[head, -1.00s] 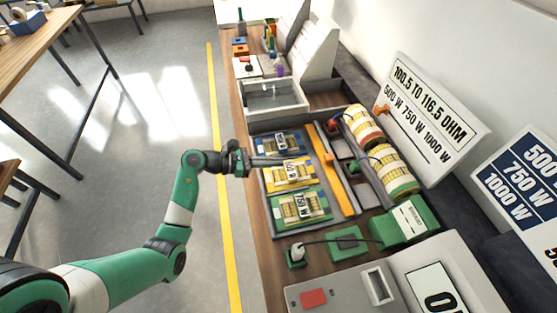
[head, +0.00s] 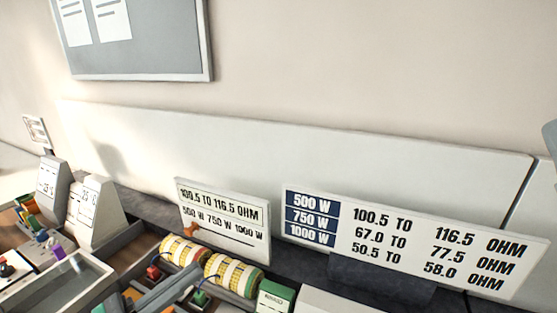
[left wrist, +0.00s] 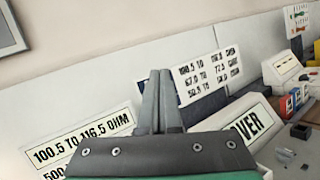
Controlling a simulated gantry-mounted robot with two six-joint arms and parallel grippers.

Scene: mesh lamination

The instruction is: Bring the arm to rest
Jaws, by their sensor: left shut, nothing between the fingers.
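My left gripper (head: 178,284) shows at the bottom of the head view as a grey bar in front of the striped rolls. In the left wrist view its two dark fingers (left wrist: 159,76) stand upright, pressed together with nothing between them. The fingers point toward the wall and the sign boards and appear clear of them. The rest of my left arm is below the head view. My right gripper is in neither view.
Two striped rolls (head: 232,275) lie near a small ohm sign (head: 222,222). A wide ohm sign (head: 420,245) stands to the right. A grey open bin (head: 62,285) and white angled boxes (head: 95,212) are at left.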

